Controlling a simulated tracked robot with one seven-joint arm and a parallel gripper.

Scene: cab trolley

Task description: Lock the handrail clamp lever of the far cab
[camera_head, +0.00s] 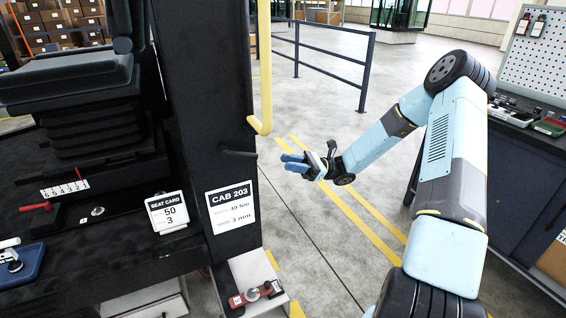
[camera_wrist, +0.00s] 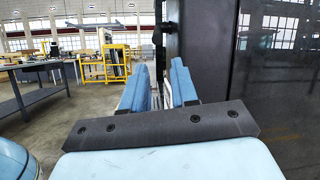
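A yellow handrail (camera_head: 264,70) runs down the dark pillar of the cab labelled CAB 203 (camera_head: 232,208) and hooks at its lower end. A short dark rod (camera_head: 238,153) sticks out from the pillar just below; I cannot tell if it is the clamp lever. My gripper (camera_head: 294,164) is in the air to the right of the pillar, apart from rail and rod. In the wrist view its two blue fingers (camera_wrist: 160,88) stand apart with nothing between them. A dark fitting (camera_wrist: 168,28) shows on the pillar edge beyond them. I cannot tell which cab is the far one.
A seat (camera_head: 75,80), a seat card (camera_head: 168,212) and red-handled tools are on the left. A red tool (camera_head: 255,295) lies on the step below. A dark railing (camera_head: 330,60) stands behind. A workbench (camera_head: 530,125) is at right. Floor between is clear.

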